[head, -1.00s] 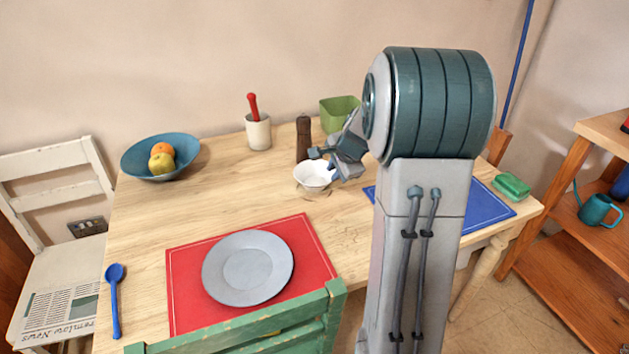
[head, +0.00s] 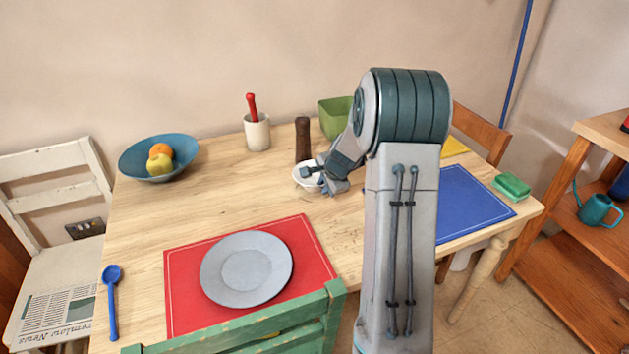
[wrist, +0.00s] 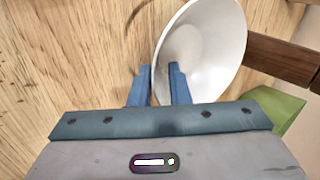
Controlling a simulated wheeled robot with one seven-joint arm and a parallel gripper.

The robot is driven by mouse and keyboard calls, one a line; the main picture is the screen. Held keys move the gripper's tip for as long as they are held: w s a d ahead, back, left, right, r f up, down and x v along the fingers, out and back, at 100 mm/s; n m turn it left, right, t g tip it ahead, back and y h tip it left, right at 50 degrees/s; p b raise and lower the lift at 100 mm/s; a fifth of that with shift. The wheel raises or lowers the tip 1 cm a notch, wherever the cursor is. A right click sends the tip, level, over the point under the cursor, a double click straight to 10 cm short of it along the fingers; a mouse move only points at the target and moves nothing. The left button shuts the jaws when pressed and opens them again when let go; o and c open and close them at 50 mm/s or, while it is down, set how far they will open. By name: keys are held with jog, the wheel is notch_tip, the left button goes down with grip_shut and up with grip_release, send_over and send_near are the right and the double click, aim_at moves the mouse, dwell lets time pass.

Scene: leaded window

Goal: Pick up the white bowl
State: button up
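The white bowl (head: 299,174) stands on the wooden table, partly hidden behind my gripper in the head view. In the wrist view the bowl (wrist: 215,45) fills the upper middle, seen from above. My gripper (head: 322,177) is down at the bowl's near right side. In the wrist view my gripper (wrist: 158,85) has its two blue fingers apart, straddling the bowl's wall. One finger is outside the rim and the other inside. A gap shows between the fingers, and I see no firm grip on the wall.
A brown pepper mill (head: 302,140) stands close behind the bowl, with a green container (head: 335,116) at its right. A white crock (head: 257,133) and a blue fruit bowl (head: 135,160) are farther left. A grey plate (head: 246,270) lies on a red mat in front.

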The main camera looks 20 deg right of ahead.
grip_shut()
jog(key=shift+r, duration=0.15)
